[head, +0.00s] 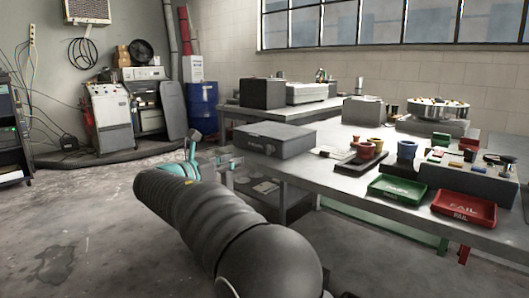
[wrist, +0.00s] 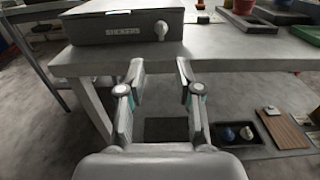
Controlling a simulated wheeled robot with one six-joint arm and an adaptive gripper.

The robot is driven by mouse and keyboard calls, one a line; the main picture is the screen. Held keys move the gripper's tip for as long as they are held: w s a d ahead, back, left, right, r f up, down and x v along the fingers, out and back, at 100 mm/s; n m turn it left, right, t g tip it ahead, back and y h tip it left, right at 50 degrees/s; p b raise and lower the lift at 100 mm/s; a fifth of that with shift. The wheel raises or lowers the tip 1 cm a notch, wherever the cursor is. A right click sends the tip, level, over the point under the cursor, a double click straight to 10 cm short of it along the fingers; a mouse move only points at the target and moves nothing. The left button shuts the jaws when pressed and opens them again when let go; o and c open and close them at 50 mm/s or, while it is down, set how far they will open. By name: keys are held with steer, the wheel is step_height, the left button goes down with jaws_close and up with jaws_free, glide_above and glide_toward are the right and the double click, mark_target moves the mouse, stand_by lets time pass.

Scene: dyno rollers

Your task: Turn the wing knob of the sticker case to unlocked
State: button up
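The sticker case is a grey closed box (head: 275,139) at the left end of the near table in the head view. In the wrist view the case (wrist: 95,28) is at the top left, with a light label plate on its front. A pale wing knob (wrist: 161,30) sits on the right part of that front face; its exact turn is hard to tell. My gripper (wrist: 160,72) is open and empty, its fingers pointing towards the table edge, below and short of the knob. In the head view my gripper (head: 226,164) is small, left of the case.
The table edge (wrist: 225,56) runs just below the case. Green (head: 397,190) and red (head: 464,208) trays and several small pots stand farther right. A lower shelf holds a dark tray (wrist: 245,130). Open floor lies left of my arm.

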mark_target(266, 149)
steer(key=x, duration=1.3)
steer(key=shift+w+d, duration=0.1)
steer(key=shift+d, duration=0.1)
jaws_close()
